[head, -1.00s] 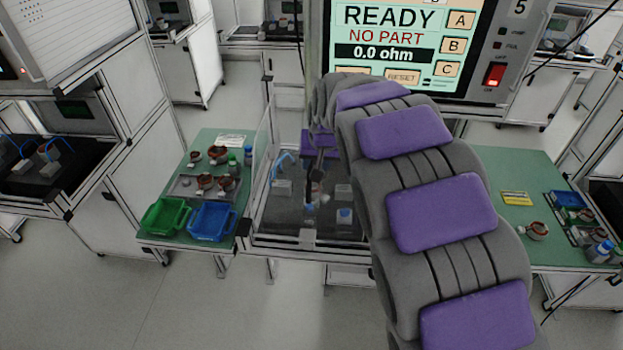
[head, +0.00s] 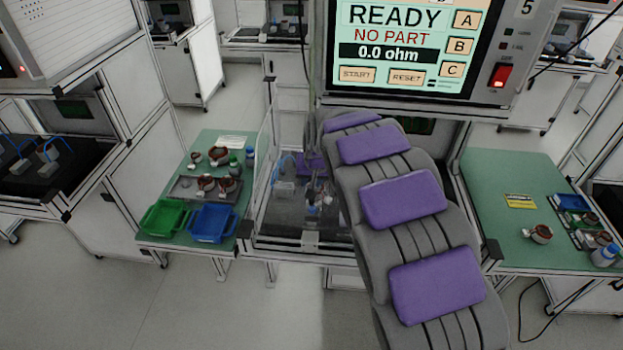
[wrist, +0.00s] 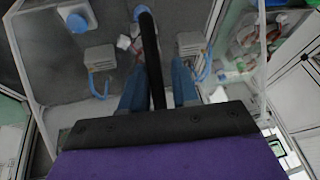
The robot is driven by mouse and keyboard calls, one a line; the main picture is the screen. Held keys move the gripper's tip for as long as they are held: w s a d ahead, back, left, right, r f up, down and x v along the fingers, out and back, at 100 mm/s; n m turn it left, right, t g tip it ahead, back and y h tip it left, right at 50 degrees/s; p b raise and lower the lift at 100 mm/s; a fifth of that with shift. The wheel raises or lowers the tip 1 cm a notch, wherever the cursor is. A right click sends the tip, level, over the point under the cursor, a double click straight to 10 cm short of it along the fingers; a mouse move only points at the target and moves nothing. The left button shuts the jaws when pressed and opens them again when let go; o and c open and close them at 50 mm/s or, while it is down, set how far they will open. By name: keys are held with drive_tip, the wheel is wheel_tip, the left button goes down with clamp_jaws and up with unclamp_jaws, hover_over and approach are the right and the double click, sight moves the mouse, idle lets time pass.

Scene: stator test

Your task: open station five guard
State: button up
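Station five has a tester screen (head: 405,45) reading READY, NO PART, 0.0 ohm. Below it is a bay with a clear guard panel (head: 264,165) at its left side and a framed front edge with a small light block (head: 310,240). My gripper (head: 318,185) is inside the bay outline, partly hidden by my arm. In the wrist view my gripper's two blue fingers (wrist: 158,88) are apart. A black rod (wrist: 150,55) shows between them; I cannot tell whether they touch it. Grey fixture blocks (wrist: 101,60) with blue hoses lie beyond the fingers.
A green bench at left holds a green bin (head: 163,217), a blue bin (head: 212,222) and copper-wound parts (head: 206,184). A green bench (head: 500,180) at right holds a yellow label, a wound part and bottles. Open floor (head: 190,305) lies in front at left.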

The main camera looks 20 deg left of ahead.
drive_tip(key=shift+d+r, duration=0.1)
drive_tip(key=shift+d, duration=0.25)
clamp_jaws()
drive_tip(key=shift+a, duration=0.1)
drive_tip(key=w+d, duration=0.4)
drive_tip(key=d, duration=1.2)
drive_tip(key=w+d, duration=0.4)
drive_tip(key=d, duration=1.3)
drive_tip(key=shift+p, duration=0.3)
drive_tip(key=shift+o, duration=1.4)
unclamp_jaws()
drive_tip(key=shift+r, duration=0.1)
